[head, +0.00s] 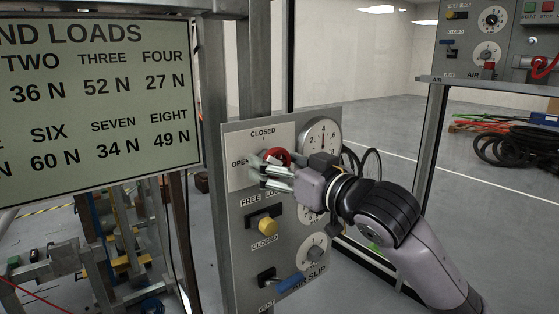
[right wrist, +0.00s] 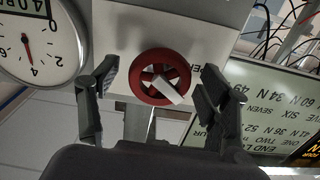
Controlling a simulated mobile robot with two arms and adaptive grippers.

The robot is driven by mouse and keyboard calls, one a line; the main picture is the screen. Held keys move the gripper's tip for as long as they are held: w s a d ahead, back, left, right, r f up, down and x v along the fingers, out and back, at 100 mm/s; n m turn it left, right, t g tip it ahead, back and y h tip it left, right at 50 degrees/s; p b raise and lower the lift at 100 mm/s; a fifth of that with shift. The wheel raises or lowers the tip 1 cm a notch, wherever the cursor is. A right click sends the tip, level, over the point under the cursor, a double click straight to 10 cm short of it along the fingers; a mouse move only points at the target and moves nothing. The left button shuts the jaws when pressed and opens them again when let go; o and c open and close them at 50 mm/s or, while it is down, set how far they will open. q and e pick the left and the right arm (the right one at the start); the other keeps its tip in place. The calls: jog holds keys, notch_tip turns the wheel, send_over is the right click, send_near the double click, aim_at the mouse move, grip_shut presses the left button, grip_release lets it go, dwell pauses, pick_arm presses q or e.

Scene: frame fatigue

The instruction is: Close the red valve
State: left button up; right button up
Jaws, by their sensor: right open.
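The red valve (right wrist: 159,77) is a round spoked handwheel with a white pointer bar, on a grey panel. In the right wrist view it lies between the two open fingers of my right gripper (right wrist: 155,95), with a gap visible on each side. In the head view the valve (head: 277,157) is partly hidden behind my right gripper (head: 264,172), which is at the panel's upper part. Labels CLOSED and OPEN are printed above and left of the valve. The pointer's exact label cannot be told. My left gripper is not in view.
A round gauge (head: 321,137) sits right of the valve. Below are a yellow knob (head: 267,224) and a blue lever (head: 290,283) on the same panel. A large load sign (head: 100,100) stands left. Black hoses (head: 515,147) lie on the floor at the far right.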

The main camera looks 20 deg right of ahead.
jog(key=c, duration=1.2)
jog(key=m+p, duration=0.4)
jog(key=m, duration=0.1)
jog(key=shift+r, duration=0.15)
jog(key=m+p, duration=0.2)
jog(key=m, duration=0.1)
jog(key=shift+p, duration=0.35)
jog(key=shift+m+p, duration=1.35)
jog(key=shift+m, duration=0.15)
jog(key=shift+f, duration=0.2)
